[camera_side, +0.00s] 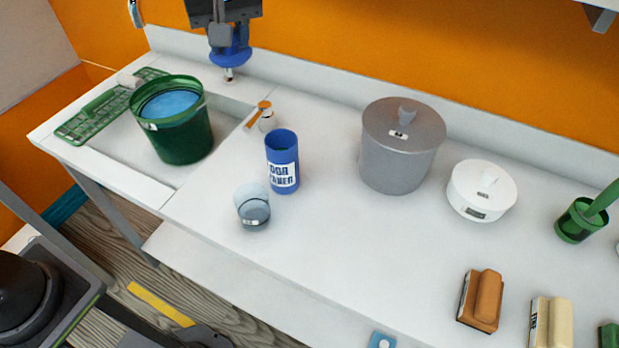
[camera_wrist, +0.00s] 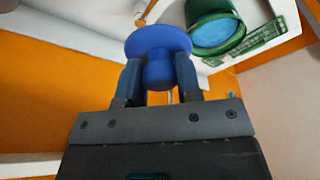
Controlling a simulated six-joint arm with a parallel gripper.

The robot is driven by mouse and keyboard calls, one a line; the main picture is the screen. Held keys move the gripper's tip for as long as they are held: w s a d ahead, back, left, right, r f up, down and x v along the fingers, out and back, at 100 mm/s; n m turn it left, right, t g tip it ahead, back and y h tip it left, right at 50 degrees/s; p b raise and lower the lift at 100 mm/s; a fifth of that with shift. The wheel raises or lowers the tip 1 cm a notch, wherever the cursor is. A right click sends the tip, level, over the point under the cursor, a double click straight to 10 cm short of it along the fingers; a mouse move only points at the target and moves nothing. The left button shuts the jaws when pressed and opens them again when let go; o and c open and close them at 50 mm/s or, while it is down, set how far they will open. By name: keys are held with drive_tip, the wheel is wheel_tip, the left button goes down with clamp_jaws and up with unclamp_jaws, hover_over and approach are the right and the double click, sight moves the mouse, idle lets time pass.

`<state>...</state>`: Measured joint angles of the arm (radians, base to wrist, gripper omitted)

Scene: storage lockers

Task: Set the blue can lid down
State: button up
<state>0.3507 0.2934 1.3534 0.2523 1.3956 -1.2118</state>
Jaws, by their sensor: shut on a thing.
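My gripper (camera_side: 228,42) is at the top of the side view, shut on the blue can lid (camera_side: 231,58). The lid is held in the air over the back of the counter, behind the sink. In the wrist view the lid (camera_wrist: 157,38) is a round blue disc with a knob, and my gripper's (camera_wrist: 158,78) two fingers are on either side of the knob. The blue can (camera_side: 283,164) stands upright and open on the counter (camera_side: 330,240), in front and to the right of the gripper, apart from the lid.
A green bucket (camera_side: 182,142) of blue liquid stands in the sink, near a green rack (camera_side: 88,118). A glass (camera_side: 253,210) is by the can. Counter between can and pot is clear.

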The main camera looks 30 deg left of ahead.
drive_tip(key=s+d+m+t+h, duration=0.1)
drive_tip(key=s+d+m, duration=0.2)
drive_tip(key=d, duration=0.5)
drive_tip(key=s+d+m, duration=0.3)
drive_tip(key=s+d, duration=0.1)
drive_tip(key=d, duration=0.5)
wheel_tip(320, 180, down, 24)
drive_tip(key=shift+w+a+r, duration=0.1)
drive_tip(key=shift+r, duration=0.15)
drive_tip(key=shift+f, duration=2.25)
drive_tip(key=o, duration=0.9)
drive_tip(key=shift+f, duration=0.15)
drive_tip(key=v, duration=1.2)
drive_tip(key=shift+a+r, duration=0.15)
drive_tip(key=shift+r, duration=0.1)
